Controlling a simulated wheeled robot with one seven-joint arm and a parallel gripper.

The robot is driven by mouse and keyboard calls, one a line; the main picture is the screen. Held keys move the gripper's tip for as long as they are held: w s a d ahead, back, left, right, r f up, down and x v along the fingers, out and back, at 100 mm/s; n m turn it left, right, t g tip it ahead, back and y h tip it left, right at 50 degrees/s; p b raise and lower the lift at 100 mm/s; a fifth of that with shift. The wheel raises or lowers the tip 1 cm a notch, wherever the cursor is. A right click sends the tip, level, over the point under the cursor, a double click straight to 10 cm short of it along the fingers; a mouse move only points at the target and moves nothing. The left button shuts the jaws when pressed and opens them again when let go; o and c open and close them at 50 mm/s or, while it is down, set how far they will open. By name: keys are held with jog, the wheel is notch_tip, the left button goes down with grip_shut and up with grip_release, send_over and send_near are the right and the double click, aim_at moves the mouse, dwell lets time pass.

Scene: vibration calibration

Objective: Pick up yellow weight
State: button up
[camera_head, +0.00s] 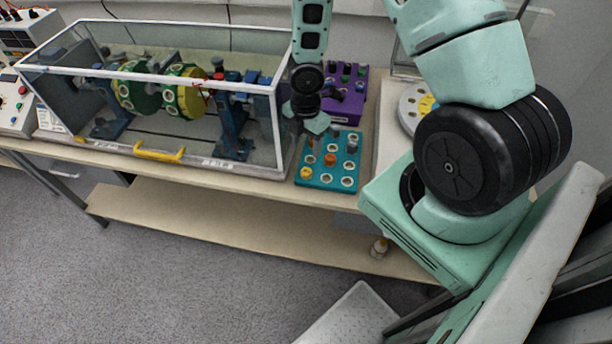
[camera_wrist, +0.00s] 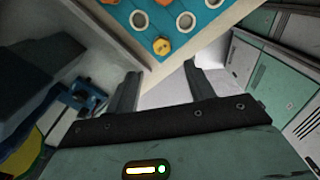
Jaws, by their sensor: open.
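The yellow weight (camera_head: 306,172) sits at the near left corner of a teal board (camera_head: 323,183) with several ringed holes. In the wrist view the yellow weight (camera_wrist: 162,46) shows just beyond the gap between my fingertips, near the board's edge (camera_wrist: 190,43). My gripper (camera_head: 317,124) is above the far left part of the board in the head view. In the wrist view my gripper (camera_wrist: 161,69) has its two fingers apart with nothing between them. The weight is apart from the fingers.
An orange weight (camera_head: 330,159) and several grey ones stand on the board. A clear-walled case (camera_head: 285,110) with blue stands and green-yellow discs is close on the left. A purple block (camera_head: 352,110) with knobs is behind. The table's front edge is near the board.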

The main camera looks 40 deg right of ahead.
send_over(307, 170)
notch_tip(307, 170, down, 5)
jog(key=shift+a+f, duration=0.1)
jog(key=shift+f, duration=0.1)
jog(key=shift+f+p, duration=0.35)
jog(key=shift+f, duration=2.2)
jog(key=shift+s, duration=0.1)
jog(key=c, duration=1)
